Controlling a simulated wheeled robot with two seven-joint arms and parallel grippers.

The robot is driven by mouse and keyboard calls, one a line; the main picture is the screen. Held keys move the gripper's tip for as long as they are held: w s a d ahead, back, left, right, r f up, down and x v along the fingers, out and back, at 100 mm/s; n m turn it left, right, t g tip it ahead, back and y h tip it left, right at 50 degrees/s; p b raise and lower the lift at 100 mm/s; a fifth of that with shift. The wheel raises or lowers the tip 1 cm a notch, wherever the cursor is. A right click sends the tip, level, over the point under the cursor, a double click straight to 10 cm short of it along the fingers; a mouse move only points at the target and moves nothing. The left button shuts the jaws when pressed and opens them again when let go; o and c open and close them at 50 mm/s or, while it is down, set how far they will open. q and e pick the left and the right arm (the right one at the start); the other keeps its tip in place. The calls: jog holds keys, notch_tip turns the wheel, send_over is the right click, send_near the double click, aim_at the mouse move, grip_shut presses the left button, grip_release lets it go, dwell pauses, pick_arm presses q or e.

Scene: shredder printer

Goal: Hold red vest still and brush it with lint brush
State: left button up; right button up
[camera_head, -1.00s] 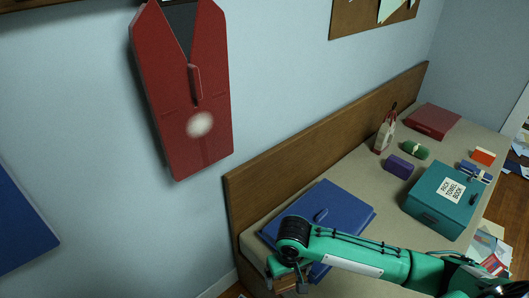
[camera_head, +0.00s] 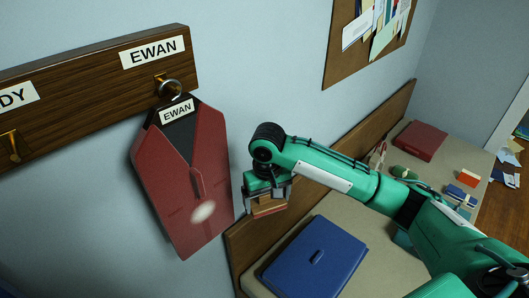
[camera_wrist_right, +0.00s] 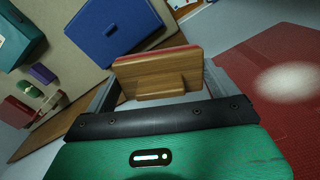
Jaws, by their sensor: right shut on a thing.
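The red vest (camera_head: 170,205) hangs on the wall from a ring under a wooden rack, with an EWAN tag at its neck. A pale lint patch (camera_head: 204,211) lies on its lower front. My right gripper (camera_head: 268,198) is just right of the vest, apart from it, shut on the wooden lint brush (camera_head: 269,208). In the right wrist view the brush (camera_wrist_right: 157,68) shows a wooden block with a red edge between the fingers, and the vest (camera_wrist_right: 262,123) with its patch is at right. My left gripper is not in view; nothing holds the vest's lower part.
The wooden name rack (camera_head: 90,85) runs above the vest. A bench (camera_head: 292,222) with a wooden back stands below right, holding a blue folder (camera_head: 315,258), a dark red box (camera_head: 420,141) and small items. A pinboard (camera_head: 365,40) hangs on the wall. Air between brush and vest is clear.

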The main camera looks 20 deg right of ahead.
jog(key=r+p, duration=0.1)
jog(key=r, duration=0.1)
jog(key=w+r, duration=0.1)
jog(key=r, duration=0.2)
jog(key=r+p, duration=0.1)
jog(key=r, duration=0.1)
jog(key=shift+w+r+p, duration=0.25)
jog(key=shift+r+p, duration=0.05)
jog(key=shift+r, duration=0.3)
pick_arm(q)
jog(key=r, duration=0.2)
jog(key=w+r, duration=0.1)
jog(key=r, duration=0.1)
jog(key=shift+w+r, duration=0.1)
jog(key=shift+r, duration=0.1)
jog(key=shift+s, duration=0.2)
